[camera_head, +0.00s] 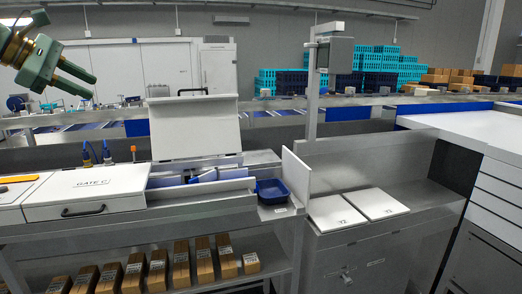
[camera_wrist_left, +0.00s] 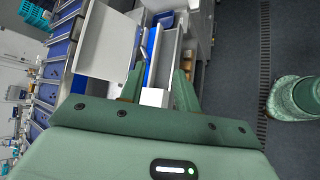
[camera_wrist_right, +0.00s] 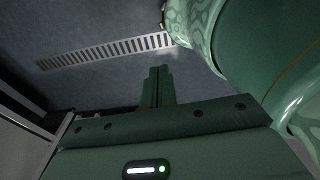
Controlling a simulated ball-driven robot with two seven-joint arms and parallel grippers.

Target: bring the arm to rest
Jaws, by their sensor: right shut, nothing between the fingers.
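My left gripper (camera_head: 92,86) is green and hangs in the air at the upper left of the head view, above and behind the bench. In the left wrist view its two fingers (camera_wrist_left: 158,78) stand apart with nothing between them. My right gripper (camera_wrist_right: 158,70) shows only in the right wrist view. Its fingers lie together, empty, over the dark floor. My right arm is outside the head view.
The metal bench holds a white GATE C box (camera_head: 86,201), a raised white lid (camera_head: 194,128) and a small blue bin (camera_head: 272,191). Brown boxes (camera_head: 181,264) fill the lower shelf. A floor grate (camera_wrist_right: 110,49) runs below my right gripper.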

